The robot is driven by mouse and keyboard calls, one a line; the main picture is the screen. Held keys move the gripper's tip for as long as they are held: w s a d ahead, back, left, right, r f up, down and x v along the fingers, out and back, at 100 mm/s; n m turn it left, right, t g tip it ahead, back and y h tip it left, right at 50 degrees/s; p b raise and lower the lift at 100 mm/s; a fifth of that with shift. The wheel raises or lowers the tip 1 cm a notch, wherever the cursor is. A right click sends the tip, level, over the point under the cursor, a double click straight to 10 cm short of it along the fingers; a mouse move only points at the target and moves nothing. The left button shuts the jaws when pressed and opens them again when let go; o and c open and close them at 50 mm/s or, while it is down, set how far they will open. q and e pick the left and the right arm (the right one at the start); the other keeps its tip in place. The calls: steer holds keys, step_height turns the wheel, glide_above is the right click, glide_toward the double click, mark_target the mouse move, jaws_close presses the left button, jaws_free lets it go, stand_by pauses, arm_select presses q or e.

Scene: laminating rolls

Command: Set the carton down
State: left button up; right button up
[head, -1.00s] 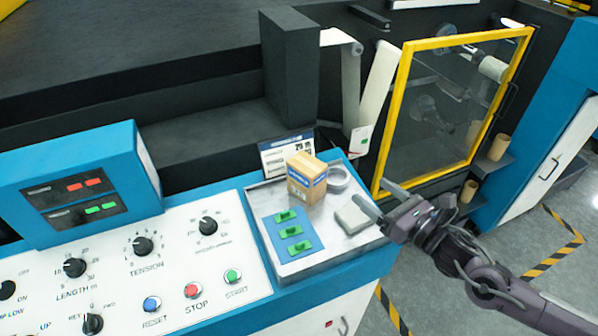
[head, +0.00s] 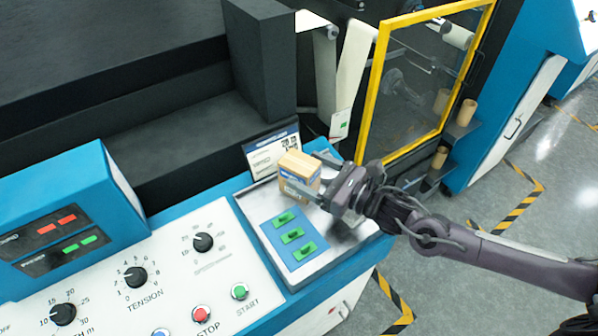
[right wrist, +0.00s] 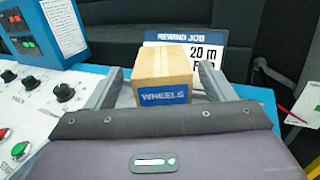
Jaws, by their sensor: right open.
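The carton (head: 297,169) is a small brown box with a blue label, standing upright on the grey tray top (head: 262,200) of the machine's console. In the right wrist view the carton (right wrist: 163,75) shows the word WHEELS and sits between two grey fingers. My right gripper (head: 312,176) is open, its fingers on either side of the carton, with visible gaps between them and its sides. The gripper hides part of the carton and tray in the head view. My left gripper is not in view.
A blue plate with several green pieces (head: 292,235) lies in front of the carton. A small display sign (head: 272,150) stands behind it. Control knobs and buttons (head: 203,243) are to the left. A yellow-framed door (head: 375,85) is behind on the right.

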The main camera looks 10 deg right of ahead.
mark_target(285, 157)
steer(key=x, duration=0.1)
steer(key=p+x, duration=0.1)
steer(key=x, duration=0.1)
steer(key=shift+w+a+r+p, duration=0.2)
steer(key=shift+w+r+p, duration=0.05)
steer(key=shift+w+p, duration=0.05)
steer(key=shift+w+a+f, duration=0.2)
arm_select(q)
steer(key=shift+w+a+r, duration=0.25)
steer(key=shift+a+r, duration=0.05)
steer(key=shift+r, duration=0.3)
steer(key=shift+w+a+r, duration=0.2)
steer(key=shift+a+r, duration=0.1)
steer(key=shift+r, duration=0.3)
arm_select(e)
steer(key=shift+d, duration=0.1)
steer(key=shift+c, duration=0.3)
steer(key=c, duration=1.2)
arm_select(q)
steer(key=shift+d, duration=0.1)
arm_select(e)
steer(key=shift+r, duration=0.15)
steer(key=shift+c, duration=0.5)
